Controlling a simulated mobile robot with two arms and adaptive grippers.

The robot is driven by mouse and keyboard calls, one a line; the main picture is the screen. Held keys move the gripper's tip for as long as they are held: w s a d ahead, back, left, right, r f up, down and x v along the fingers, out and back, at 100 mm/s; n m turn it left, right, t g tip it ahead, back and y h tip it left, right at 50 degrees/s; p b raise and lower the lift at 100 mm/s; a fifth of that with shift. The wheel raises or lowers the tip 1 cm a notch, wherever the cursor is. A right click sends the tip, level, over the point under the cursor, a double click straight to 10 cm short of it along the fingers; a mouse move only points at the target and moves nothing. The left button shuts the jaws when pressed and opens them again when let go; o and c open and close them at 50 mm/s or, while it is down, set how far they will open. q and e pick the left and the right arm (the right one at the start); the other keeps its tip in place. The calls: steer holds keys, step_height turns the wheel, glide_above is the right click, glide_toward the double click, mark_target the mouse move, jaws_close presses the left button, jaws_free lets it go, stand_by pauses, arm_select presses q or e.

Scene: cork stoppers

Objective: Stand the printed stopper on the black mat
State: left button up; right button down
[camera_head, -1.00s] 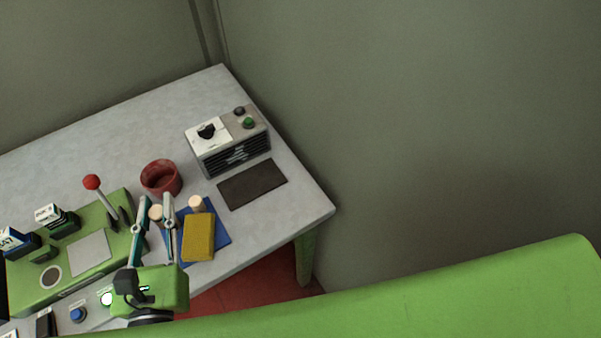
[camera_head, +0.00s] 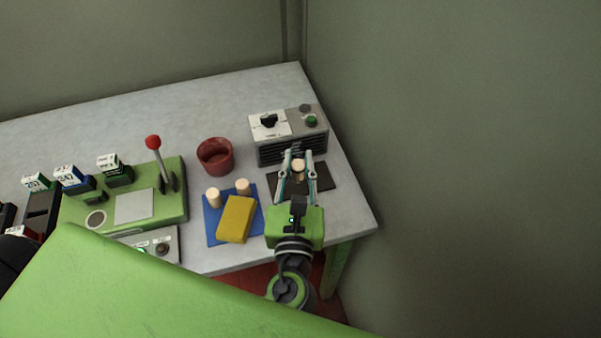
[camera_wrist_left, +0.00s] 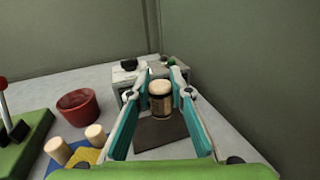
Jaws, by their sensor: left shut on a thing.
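My left gripper (camera_head: 297,160) is shut on the printed stopper (camera_head: 298,166), a pale-topped cork. The left wrist view shows the same stopper (camera_wrist_left: 160,101) upright between the fingertips, with a dark printed band around its side. It is over the black mat (camera_head: 322,182), which also shows in the left wrist view (camera_wrist_left: 158,136). I cannot tell whether the stopper's base touches the mat. My right gripper is not in view.
A grey machine (camera_head: 290,135) with a dial stands just behind the black mat. Left of the mat are a blue mat (camera_head: 215,233) with two plain stoppers (camera_head: 213,198) and a yellow sponge-like block (camera_head: 237,219), a red cup (camera_head: 215,156) and a green lever panel (camera_head: 180,205).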

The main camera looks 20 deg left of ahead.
mark_target(300, 161)
arm_select(q)
steer(key=w+f+b, duration=0.2)
steer(key=f, duration=0.1)
steer(key=w+a+f+b, duration=0.1)
steer(key=w+f+b, duration=0.2)
steer(key=shift+w+a, duration=0.15)
steer(key=shift+a, duration=0.05)
steer(key=f+b, duration=0.2)
steer(key=b, duration=0.1)
steer(key=f+b, duration=0.1)
steer(key=shift+w+f+b, duration=0.25)
steer(key=shift+f+b, duration=0.1)
steer(key=shift+r, duration=0.1)
steer(key=o, duration=0.8)
steer(key=shift+c, duration=0.2)
